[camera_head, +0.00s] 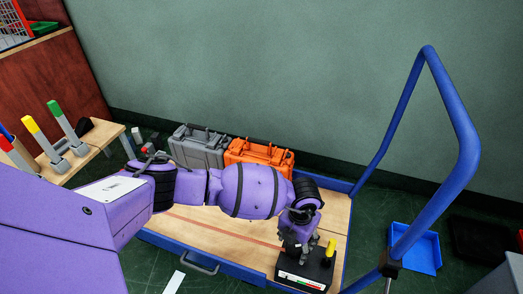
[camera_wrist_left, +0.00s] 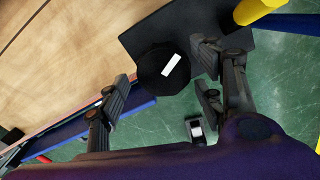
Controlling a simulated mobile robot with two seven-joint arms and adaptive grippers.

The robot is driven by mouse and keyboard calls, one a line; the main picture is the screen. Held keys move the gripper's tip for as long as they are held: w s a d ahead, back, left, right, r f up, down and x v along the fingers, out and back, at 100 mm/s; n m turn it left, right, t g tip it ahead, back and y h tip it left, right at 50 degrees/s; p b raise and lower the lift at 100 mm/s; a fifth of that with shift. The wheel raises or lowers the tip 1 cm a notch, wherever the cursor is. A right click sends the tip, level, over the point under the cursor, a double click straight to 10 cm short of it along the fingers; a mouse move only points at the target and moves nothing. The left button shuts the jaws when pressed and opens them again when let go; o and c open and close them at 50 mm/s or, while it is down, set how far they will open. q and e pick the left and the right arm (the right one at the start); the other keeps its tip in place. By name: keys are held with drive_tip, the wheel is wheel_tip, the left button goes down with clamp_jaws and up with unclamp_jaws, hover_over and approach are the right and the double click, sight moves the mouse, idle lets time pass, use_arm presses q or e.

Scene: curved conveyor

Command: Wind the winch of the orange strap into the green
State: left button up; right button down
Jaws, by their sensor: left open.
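The winch is a black box (camera_head: 306,272) on the front right of the cart's wooden deck. It has a yellow post (camera_head: 331,248) and a coloured scale (camera_head: 300,281) along its front edge. A thin orange-red strap (camera_head: 225,229) runs along the deck. My left gripper (camera_head: 298,246) points down above the winch and hides part of it. In the left wrist view its fingers are open, one on each side of a round black knob (camera_wrist_left: 160,76) with a white mark. I see no clear contact with the knob. The scale's reading is too small to tell. My right gripper is not in view.
A blue handle frame (camera_head: 463,130) rises at the cart's right end. A grey case (camera_head: 197,148) and an orange case (camera_head: 259,151) stand at the back. A bench (camera_head: 92,147) with coloured levers is at left, a blue bin (camera_head: 415,248) at right.

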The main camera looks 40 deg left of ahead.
use_arm(q)
drive_tip(key=shift+w+f, duration=0.1)
drive_tip(key=shift+f, duration=0.4)
drive_tip(key=shift+c, duration=0.2)
drive_tip(key=c, duration=1.1)
drive_tip(key=shift+o, duration=0.2)
drive_tip(key=shift+w+r+m, duration=0.1)
drive_tip(key=shift+m, duration=0.3)
